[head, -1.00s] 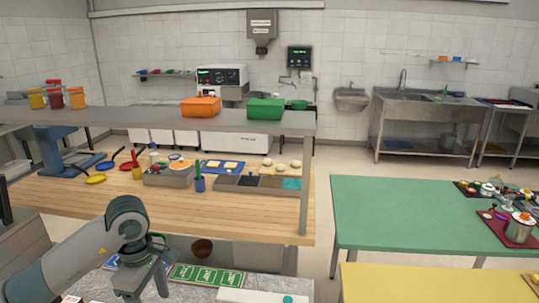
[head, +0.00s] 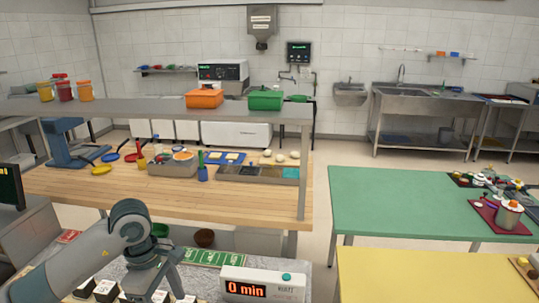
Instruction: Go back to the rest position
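My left gripper (head: 152,288) hangs at the bottom left of the head view, pointing down over the grey counter (head: 205,281). Its two fingers look spread apart, with nothing seen between them; the tips are near the picture's lower edge. Small dark and white blocks (head: 106,290) stand on the counter just left of and behind the fingers. My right gripper is not in view.
A white timer (head: 262,285) reading "0 min" stands right of the gripper. Green cards (head: 213,258) lie behind it. A wooden worktable (head: 240,205) with a steel shelf (head: 240,111) is beyond. Green (head: 400,200) and yellow (head: 420,275) tables stand right, with floor between.

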